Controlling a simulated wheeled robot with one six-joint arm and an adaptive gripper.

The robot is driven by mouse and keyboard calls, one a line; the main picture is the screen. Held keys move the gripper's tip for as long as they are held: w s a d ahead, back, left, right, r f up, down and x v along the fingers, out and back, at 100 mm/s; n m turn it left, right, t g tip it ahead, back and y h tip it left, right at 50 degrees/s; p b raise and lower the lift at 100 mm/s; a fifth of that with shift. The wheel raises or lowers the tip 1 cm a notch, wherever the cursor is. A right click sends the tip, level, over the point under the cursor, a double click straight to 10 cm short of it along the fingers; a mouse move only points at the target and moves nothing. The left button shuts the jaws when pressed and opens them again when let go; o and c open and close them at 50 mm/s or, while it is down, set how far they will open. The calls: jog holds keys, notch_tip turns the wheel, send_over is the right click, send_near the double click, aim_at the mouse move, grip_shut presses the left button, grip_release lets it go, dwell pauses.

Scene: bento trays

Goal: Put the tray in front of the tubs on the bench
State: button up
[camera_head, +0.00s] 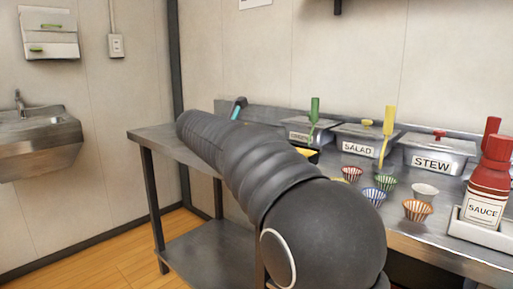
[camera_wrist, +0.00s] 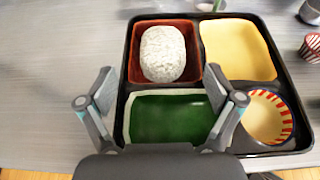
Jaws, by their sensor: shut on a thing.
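In the wrist view the black tray (camera_wrist: 197,88) has a white rice-like mound (camera_wrist: 163,54) in a red section, a yellow section (camera_wrist: 238,50), a green section (camera_wrist: 168,118) and a red-striped cup (camera_wrist: 267,117). My gripper (camera_wrist: 160,84) is shut on the tray, one finger beside its left wall, the other over its middle. In the head view my arm hides most of the tray and gripper; a yellow and black bit of tray (camera_head: 308,153) shows. Lidded tubs stand along the bench back: a partly hidden one (camera_head: 300,136), SALAD (camera_head: 358,146) and STEW (camera_head: 434,161). Whether the tray touches the bench is unclear.
Several striped cups stand before the tubs, including a red one (camera_head: 351,174), a blue one (camera_head: 372,196) and an orange one (camera_head: 417,210). Red SAUCE bottles (camera_head: 485,192) stand in a white holder (camera_head: 478,232) at right. The bench (camera_head: 150,133) looks clear at its left end.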

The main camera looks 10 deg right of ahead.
jog(key=shift+f, duration=0.15)
jog(key=o, duration=1)
jog(key=shift+s+a+r, duration=0.15)
jog(key=shift+r, duration=0.15)
jog(key=p+v, duration=0.1)
jog(key=v, duration=1)
jog(key=shift+s+a, duration=0.2)
jog(key=shift+s, duration=0.05)
